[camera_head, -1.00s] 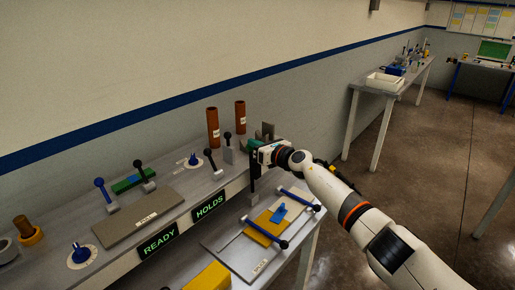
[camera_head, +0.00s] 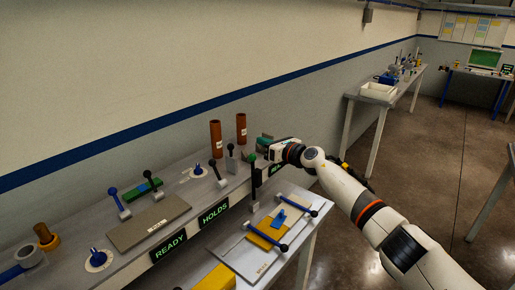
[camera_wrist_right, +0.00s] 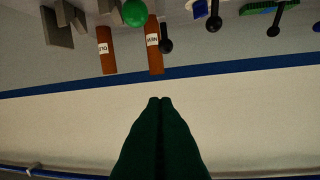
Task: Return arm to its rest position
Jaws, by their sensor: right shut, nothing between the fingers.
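My right arm (camera_head: 365,213) reaches in from the lower right. Its gripper (camera_head: 262,140) is above the back right part of the bench, beside a black lever with a green ball knob (camera_head: 252,157). In the right wrist view the dark green fingers (camera_wrist_right: 160,102) are closed together, with nothing between them, against the pale wall. The green knob (camera_wrist_right: 135,13) shows there at the top, apart from the fingers. My left gripper is not in view.
Two labelled brown cylinders (camera_head: 216,139) stand at the bench's back. READY (camera_head: 170,246) and HOLDS (camera_head: 213,213) signs are on the front. A lower plate holds a yellow piece (camera_head: 262,237). The floor at right is open.

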